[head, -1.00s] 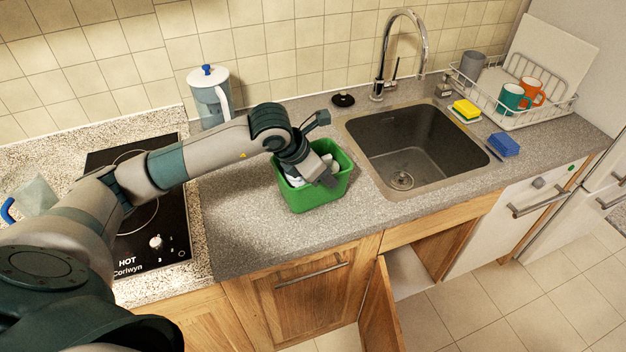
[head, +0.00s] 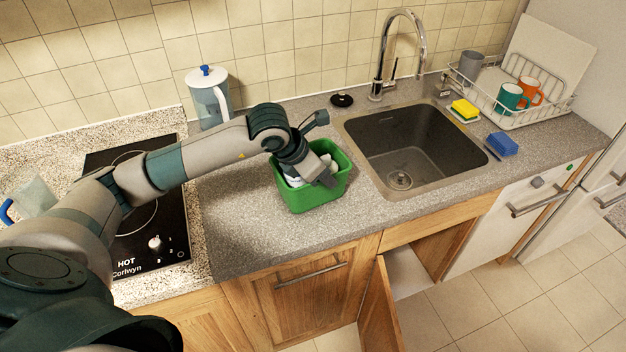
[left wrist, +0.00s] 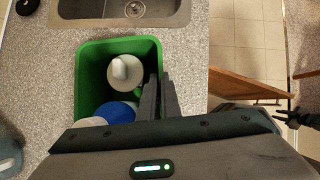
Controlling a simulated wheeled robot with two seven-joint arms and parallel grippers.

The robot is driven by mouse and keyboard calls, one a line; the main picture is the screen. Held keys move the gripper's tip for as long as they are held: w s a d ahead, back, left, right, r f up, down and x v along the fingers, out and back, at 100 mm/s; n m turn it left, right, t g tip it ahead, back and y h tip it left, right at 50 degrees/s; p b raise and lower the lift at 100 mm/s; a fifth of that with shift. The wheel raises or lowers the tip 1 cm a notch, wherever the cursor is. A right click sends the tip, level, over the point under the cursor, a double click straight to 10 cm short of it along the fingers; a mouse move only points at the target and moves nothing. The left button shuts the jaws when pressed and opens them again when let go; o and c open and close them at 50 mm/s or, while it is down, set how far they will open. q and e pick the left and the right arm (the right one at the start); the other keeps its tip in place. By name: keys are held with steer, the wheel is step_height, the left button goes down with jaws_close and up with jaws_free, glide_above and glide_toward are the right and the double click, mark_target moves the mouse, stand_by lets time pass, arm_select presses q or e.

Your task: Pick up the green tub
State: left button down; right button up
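The green tub (head: 318,199) stands on the grey counter left of the sink. It also shows in the left wrist view (left wrist: 112,47), holding a white bottle (left wrist: 124,68) and a blue-and-white item (left wrist: 116,112). My left gripper (head: 328,180) is at the tub's near right rim. In the left wrist view its two fingers (left wrist: 160,97) are close together over the tub's wall, one inside and one outside. They look shut on that wall. A dark part at the right edge of the left wrist view looks like my right gripper (left wrist: 296,118); it is too small to read.
The sink (head: 410,150) lies right of the tub, with a tap (head: 381,70) behind it. A jug (head: 209,98) and the hob (head: 160,222) are to the left. A cabinet door (head: 380,312) stands open below the counter. A dish rack (head: 530,117) stands far right.

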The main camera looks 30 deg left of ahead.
arm_select(q)
steer(key=shift+w+r+b, duration=0.1)
steer(key=shift+r+b, duration=0.85)
steer(key=shift+r, duration=0.55)
steer(key=s+d+r+b, duration=0.4)
steer(key=s+d+r, duration=0.3)
steer(key=d+r, duration=0.1)
steer(key=shift+d, duration=0.75)
